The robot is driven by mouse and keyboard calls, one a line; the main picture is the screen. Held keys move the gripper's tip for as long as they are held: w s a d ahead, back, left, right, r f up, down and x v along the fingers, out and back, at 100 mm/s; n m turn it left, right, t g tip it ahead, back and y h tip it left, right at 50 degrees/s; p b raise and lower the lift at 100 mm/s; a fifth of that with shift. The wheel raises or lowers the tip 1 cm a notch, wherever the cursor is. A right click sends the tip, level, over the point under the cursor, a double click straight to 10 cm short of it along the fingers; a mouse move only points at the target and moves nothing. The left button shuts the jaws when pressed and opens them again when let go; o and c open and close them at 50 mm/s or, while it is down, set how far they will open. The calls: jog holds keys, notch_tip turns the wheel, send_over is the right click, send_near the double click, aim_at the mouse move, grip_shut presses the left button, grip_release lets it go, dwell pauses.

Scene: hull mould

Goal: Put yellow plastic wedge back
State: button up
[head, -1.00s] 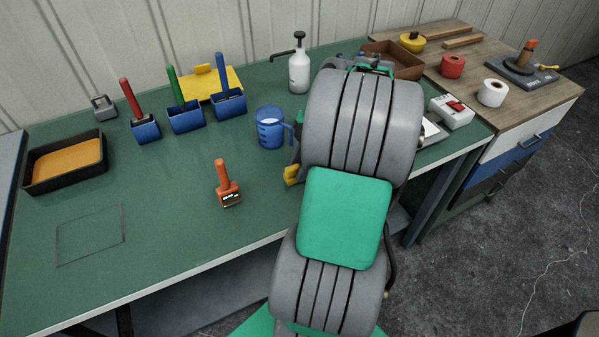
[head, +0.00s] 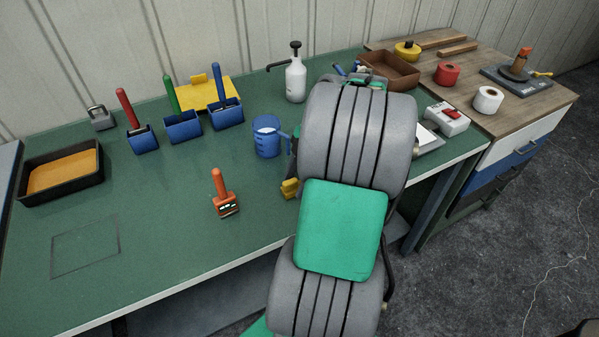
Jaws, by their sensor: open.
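A small yellow block (head: 290,188), which looks like the yellow plastic wedge, is on the green workbench (head: 150,225), just left of my grey and green arm. Its right side is cut off by the arm, so its full shape cannot be told. My gripper is hidden behind my arm links. Only dark bits show at the arm's left edge above the yellow block, and I cannot see the fingers or whether they touch it. A yellow board (head: 215,95) with a small raised yellow tab lies at the back of the bench.
An orange-handled tool (head: 225,205) and a blue jug (head: 266,138) stand left of my arm. Blue holders (head: 183,127), a white pump bottle (head: 296,80) and a black tray (head: 60,172) stand further back. An outlined square (head: 85,246) at front left is bare.

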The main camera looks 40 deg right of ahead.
jog(key=p+v, duration=0.5)
jog(key=v, duration=0.7)
